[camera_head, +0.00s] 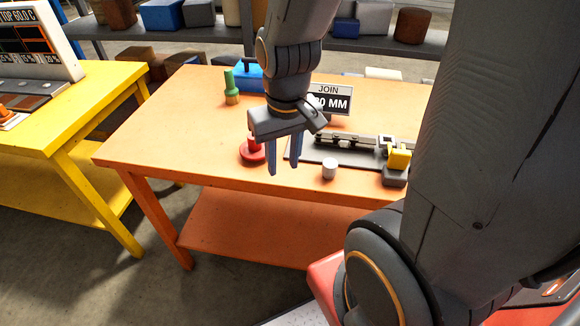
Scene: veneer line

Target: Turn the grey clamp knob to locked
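On the orange table, a dark grey plate (308,151) carries a long jointed fixture (345,141) of dark and light metal bars. A short pale grey cylinder (329,170) stands at the plate's front edge; it may be the clamp knob, but no lock marking is readable. At the fixture's right end is a grey block (395,178) with a yellow piece (399,158) on top. My gripper (283,168) points down with its two blue-grey fingers apart and nothing between them. It hangs left of the pale cylinder, apart from it in the picture.
A red round-based object (252,152) is just behind and left of my fingers. A green-topped piece (231,88), a blue box (250,76) and a JOIN sign (331,98) stand farther back. The table's left side is clear. A yellow table (95,85) stands left.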

